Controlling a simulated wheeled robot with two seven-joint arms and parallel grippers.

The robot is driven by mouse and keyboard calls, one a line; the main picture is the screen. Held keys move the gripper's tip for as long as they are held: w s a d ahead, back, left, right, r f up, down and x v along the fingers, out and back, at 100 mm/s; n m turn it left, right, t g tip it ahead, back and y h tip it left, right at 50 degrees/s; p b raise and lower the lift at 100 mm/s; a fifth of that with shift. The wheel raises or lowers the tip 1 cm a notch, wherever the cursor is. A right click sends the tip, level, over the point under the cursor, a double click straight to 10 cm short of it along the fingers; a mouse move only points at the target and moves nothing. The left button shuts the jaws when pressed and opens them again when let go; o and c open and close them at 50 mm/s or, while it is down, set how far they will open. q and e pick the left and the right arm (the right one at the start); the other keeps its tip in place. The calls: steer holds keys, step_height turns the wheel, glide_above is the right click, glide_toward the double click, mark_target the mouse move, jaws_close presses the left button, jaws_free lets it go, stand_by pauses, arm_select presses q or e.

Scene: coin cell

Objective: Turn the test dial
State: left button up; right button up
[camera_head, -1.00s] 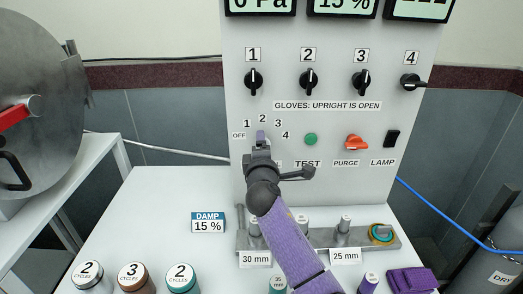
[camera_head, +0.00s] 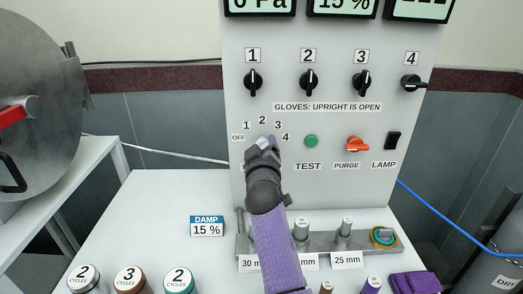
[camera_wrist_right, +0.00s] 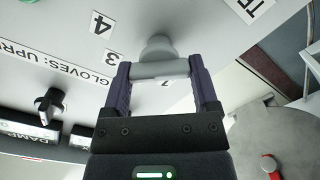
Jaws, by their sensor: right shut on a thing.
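The test dial is a grey bar knob on the panel, ringed by the marks OFF, 1, 2, 3 and 4. In the right wrist view the dial (camera_wrist_right: 160,70) spans the gap between my purple fingers. My right gripper (camera_head: 267,143) is shut on it, and it also shows in the right wrist view (camera_wrist_right: 162,82). In the head view the gripper covers most of the dial, with a finger near marks 3 and 4. I cannot tell exactly which mark the dial points to. My left gripper is not in view.
The green TEST button (camera_head: 311,141), orange PURGE knob (camera_head: 357,144) and black LAMP switch (camera_head: 392,139) are right of the dial. Black glove knobs sit above. Below, a metal rack (camera_head: 325,243) with posts and several labelled jars stand on the white table (camera_head: 165,215).

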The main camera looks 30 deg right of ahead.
steer(key=m, duration=0.4)
steer(key=shift+m, duration=0.8)
steer(key=shift+f, duration=0.1)
steer(key=o, duration=1.1)
